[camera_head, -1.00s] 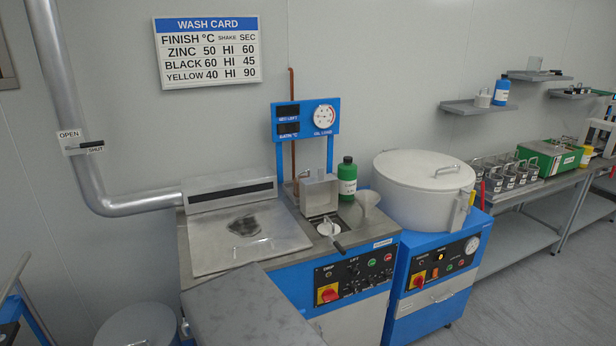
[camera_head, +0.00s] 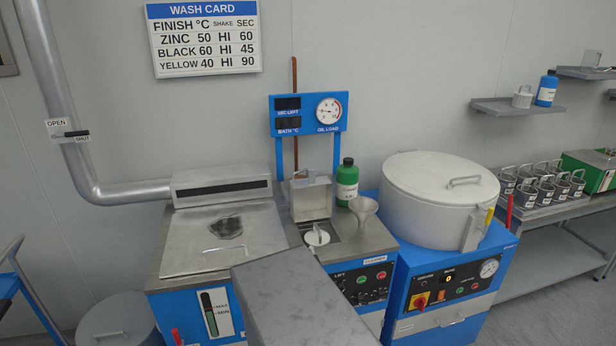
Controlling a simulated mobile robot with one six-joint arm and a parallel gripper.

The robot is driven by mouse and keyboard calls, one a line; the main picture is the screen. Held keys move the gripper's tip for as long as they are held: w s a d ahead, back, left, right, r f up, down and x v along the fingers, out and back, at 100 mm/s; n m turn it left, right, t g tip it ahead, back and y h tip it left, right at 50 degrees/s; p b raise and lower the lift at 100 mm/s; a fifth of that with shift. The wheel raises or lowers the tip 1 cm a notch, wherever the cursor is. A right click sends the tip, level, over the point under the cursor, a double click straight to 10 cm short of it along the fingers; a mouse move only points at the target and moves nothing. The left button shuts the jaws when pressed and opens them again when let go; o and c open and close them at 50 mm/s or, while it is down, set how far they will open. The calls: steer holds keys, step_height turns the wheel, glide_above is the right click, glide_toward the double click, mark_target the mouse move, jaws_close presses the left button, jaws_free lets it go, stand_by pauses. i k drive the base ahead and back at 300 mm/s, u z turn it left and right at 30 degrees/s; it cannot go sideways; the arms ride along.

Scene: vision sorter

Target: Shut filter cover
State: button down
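The filter cover appears to be the small steel lid (camera_head: 310,198) at the back of the washer's top, standing raised. In front of it is an opening with a white round part (camera_head: 316,236), likely the filter, uncovered. The washer (camera_head: 350,238) has a blue and steel body. A large grey block, likely part of my arm, crosses the lower middle and hides some of the washer's front. My gripper is not in view.
A green bottle (camera_head: 347,182) and a funnel (camera_head: 363,210) stand just right of the lid. A closed steel bath lid (camera_head: 225,238) lies left. A white round drum (camera_head: 440,200) stands right. A gauge panel (camera_head: 307,115) rises behind.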

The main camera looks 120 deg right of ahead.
mark_target(311, 198)
steer(key=u, duration=0.4)
steer(key=k, duration=0.35)
steer(key=z, duration=2.15)
steer(key=i, duration=0.95)
steer(key=z, duration=0.15)
steer(key=k, duration=0.5)
